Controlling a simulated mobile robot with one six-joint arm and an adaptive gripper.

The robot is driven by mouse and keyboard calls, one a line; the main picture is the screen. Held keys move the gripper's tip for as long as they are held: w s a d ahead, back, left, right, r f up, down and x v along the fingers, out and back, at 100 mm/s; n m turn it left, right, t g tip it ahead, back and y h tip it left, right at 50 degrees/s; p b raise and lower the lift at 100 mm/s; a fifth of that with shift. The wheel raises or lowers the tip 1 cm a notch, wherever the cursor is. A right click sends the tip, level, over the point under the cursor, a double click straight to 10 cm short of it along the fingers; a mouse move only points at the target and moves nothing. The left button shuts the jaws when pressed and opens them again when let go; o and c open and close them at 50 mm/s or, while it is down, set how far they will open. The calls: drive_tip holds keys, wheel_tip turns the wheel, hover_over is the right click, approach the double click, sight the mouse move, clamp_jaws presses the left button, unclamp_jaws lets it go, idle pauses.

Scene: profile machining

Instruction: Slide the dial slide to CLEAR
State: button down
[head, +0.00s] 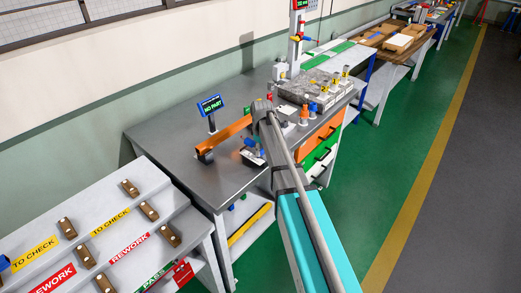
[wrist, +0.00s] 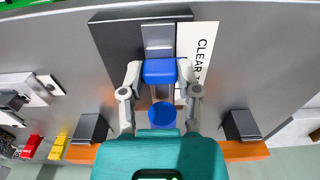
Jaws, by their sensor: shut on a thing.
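In the wrist view, a blue block (wrist: 160,71), apparently the grip of the dial slide, sits between the fingers of my gripper (wrist: 159,76). The fingers are shut on its two sides. A bright metal strip (wrist: 158,38) runs up from the block over a dark plate (wrist: 113,42). A white label (wrist: 198,45) beside it reads CLEAR at its upper end; its lower text is partly hidden by the right finger.
An orange bar (head: 226,134) lies by the arm on the grey bench (head: 170,135); it also shows in the wrist view (wrist: 245,151). A NO PART display (head: 210,104) stands behind it. Stepped white shelves (head: 150,215) with brown parts are front left. The green floor (head: 395,150) is clear.

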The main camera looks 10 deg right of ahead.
drive_tip(key=shift+s+d, duration=0.1)
drive_tip(key=shift+s, duration=0.1)
drive_tip(key=shift+c, duration=1.6)
unclamp_jaws()
drive_tip(key=shift+w, duration=0.15)
drive_tip(key=shift+w+a, duration=0.25)
drive_tip(key=shift+w, duration=0.05)
wheel_tip(320, 180, up, 14)
drive_tip(key=p, duration=1.4)
drive_tip(key=s+a+f+m+b, duration=0.1)
drive_tip(key=s+f+m+b, duration=0.2)
drive_tip(key=s, duration=1)
drive_tip(key=s+a+f+m+b, duration=0.1)
drive_tip(key=s+f+m+b, duration=0.3)
drive_tip(key=s, duration=0.9)
drive_tip(key=shift+a+f+b, duration=0.35)
drive_tip(key=shift+f+b, duration=0.6)
